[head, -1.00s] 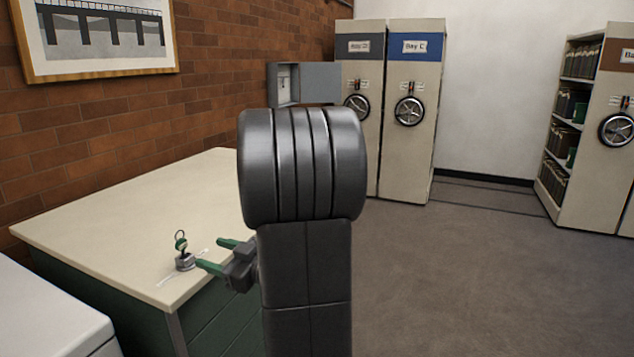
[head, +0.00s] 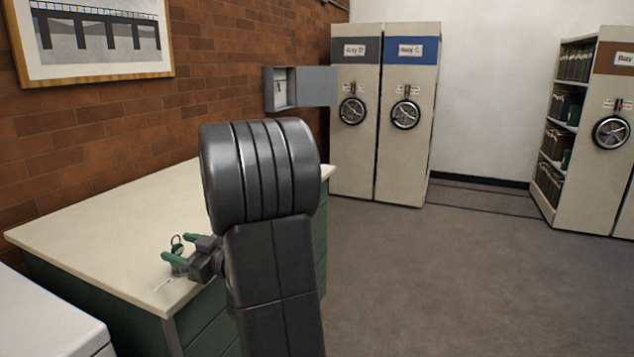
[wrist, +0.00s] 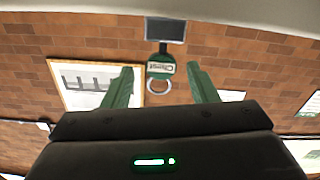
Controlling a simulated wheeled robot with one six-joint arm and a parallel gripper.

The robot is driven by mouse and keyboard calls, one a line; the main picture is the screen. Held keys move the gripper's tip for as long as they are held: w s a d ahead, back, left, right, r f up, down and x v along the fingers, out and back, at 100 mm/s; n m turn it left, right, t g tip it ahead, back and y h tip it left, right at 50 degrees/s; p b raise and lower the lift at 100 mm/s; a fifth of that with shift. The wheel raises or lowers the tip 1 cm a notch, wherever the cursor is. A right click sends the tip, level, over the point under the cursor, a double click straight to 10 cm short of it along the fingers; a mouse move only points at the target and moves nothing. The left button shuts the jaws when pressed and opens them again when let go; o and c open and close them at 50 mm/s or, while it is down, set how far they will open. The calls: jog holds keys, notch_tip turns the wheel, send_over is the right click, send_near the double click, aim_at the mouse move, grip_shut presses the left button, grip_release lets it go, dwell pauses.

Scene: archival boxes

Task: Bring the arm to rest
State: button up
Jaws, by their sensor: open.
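My gripper (head: 175,249) is open over the near right corner of the desk (head: 95,225), its green fingers pointing left in the head view. In the head view it overlaps a small grey holder (head: 178,268) with a green tag and a ring, and partly hides them. In the wrist view, the open fingers (wrist: 163,80) show on either side of the green tag (wrist: 161,70) and ring (wrist: 159,88), with nothing visibly gripped. I cannot tell how far beyond the fingertips the tag is. My dark arm stands bent in front of the desk's right side.
A white surface (head: 45,320) lies at the near left. A small open grey wall box (head: 284,90) hangs by the brick wall. Bay shelving units with handwheels (head: 405,114) stand at the back, and another (head: 590,130) at right. The floor (head: 440,280) on the right is clear.

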jog(key=shift+d+f+b, duration=0.1)
jog(key=shift+f+b, duration=0.3)
jog(key=v, duration=1.3)
jog(key=x, duration=1.3)
jog(key=shift+a+r, duration=0.1)
jog(key=shift+a, duration=0.1)
notch_tip(320, 180, up, 10)
jog(key=p, duration=0.7)
jog(key=shift+f+p, duration=0.2)
jog(key=shift+p, duration=0.15)
jog(key=shift+d, duration=0.2)
